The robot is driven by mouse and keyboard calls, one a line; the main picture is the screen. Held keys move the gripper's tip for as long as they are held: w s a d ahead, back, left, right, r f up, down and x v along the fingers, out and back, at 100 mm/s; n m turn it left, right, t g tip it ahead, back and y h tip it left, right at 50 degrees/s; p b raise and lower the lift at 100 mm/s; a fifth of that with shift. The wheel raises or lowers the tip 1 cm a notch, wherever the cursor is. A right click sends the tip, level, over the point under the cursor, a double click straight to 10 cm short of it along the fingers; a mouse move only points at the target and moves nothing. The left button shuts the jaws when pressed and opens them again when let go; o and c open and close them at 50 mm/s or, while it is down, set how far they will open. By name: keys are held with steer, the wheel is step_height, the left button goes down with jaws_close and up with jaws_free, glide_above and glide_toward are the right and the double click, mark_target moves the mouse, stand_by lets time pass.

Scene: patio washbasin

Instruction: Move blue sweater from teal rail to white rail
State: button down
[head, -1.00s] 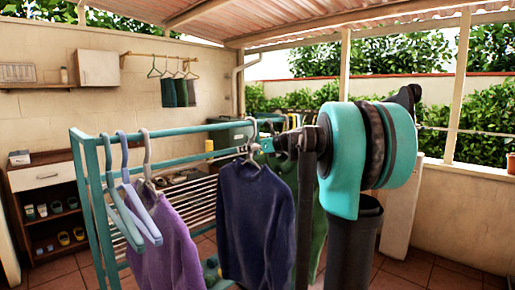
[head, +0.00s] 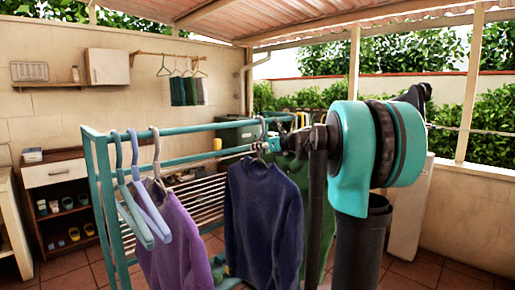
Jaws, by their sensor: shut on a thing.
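The blue sweater (head: 262,220) hangs upright on a grey hanger (head: 262,133) in the middle of the head view. My gripper (head: 266,147) is shut on this hanger just above the sweater's collar, reaching in from the right. The hanger's hook top is level with the teal rail (head: 205,127); I cannot tell whether it bears on the rail. A purple sweater (head: 172,240) hangs left of the blue one, with empty light-blue and green hangers (head: 130,205) beside it. I cannot make out a separate white rail for certain.
Pale bars (head: 198,200) run across the teal frame behind the sweaters. A green garment (head: 318,225) hangs close behind my arm on the right. A shelf unit (head: 55,174) with shoes stands at left. A wooden wall rail (head: 170,57) holds dark cloths. Tiled floor is free at right.

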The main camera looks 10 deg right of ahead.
mark_target(258, 141)
steer(key=shift+r, duration=0.2)
stand_by(0.3)
steer(key=shift+r, duration=1.35)
steer(key=shift+f+v, duration=0.25)
steer(key=shift+v, duration=1.4)
steer(key=shift+f+v, duration=0.25)
steer(key=shift+v, duration=1.4)
steer(key=shift+f+v, duration=0.25)
steer(key=shift+v, duration=1.4)
steer(key=shift+s+d, duration=0.15)
steer(key=shift+d, duration=0.05)
